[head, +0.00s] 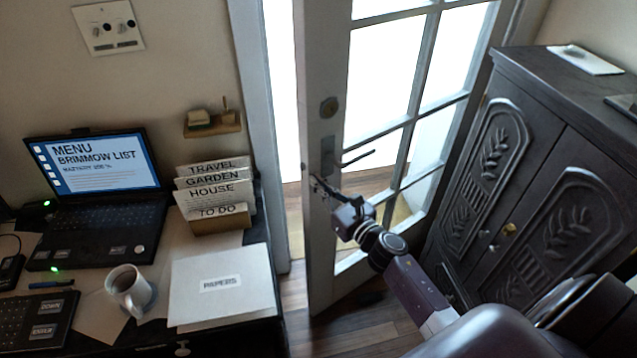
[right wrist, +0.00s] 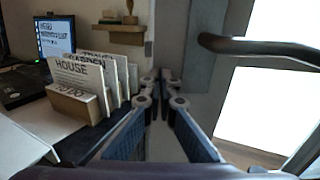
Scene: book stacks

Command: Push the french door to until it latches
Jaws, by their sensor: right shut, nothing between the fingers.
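The white french door (head: 318,230) with glass panes stands ajar in the head view, with a gap between its free edge and the frame (head: 262,150) on the left. My left gripper is not in view.
A desk on the left holds a laptop (head: 100,190), a mug (head: 128,288), a file holder (head: 218,218) and a papers folder (head: 222,286). A dark carved cabinet (head: 545,150) stands at the right, close to the door. Wood floor (head: 375,318) shows below the door.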

